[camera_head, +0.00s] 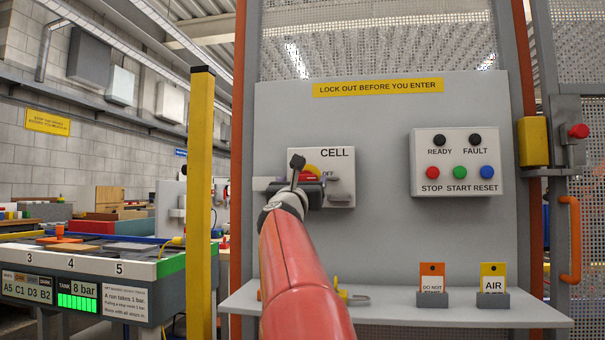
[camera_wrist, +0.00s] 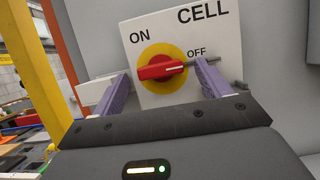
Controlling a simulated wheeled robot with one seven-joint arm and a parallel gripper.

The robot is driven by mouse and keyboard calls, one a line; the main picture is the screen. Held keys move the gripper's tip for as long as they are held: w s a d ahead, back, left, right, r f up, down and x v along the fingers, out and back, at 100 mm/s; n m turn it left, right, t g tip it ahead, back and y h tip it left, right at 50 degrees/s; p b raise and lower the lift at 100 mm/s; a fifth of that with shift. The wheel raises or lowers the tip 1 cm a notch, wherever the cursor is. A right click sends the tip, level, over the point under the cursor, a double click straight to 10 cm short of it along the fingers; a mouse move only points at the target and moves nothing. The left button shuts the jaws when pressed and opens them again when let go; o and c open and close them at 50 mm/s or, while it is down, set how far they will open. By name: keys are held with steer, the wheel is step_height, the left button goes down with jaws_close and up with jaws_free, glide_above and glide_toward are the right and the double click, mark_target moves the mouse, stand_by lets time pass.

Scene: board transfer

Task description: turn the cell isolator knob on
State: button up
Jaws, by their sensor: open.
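The cell isolator is a white plate (camera_wrist: 150,30) marked CELL, ON and OFF, with a red knob (camera_wrist: 160,71) on a yellow disc (camera_wrist: 163,52). The knob bar lies roughly level in the wrist view, its white mark at the right end, on the OFF side. My gripper (camera_wrist: 162,72) is open, with one purple finger left of the knob and one right of it. I cannot tell whether either finger touches it. In the head view my gripper (camera_head: 298,186) hides most of the knob; only some red (camera_head: 309,175) and yellow (camera_head: 313,168) shows.
A grey metal piece (camera_head: 340,197) sits at the plate's lower right. To the right is a button box (camera_head: 458,195). A shelf (camera_head: 420,312) with two tag holders runs below. A yellow post (camera_head: 201,200) stands at left.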

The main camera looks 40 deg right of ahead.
mark_target(305, 178)
steer(key=shift+p+x, duration=0.35)
steer(key=shift+x, duration=0.85)
steer(key=c, duration=1)
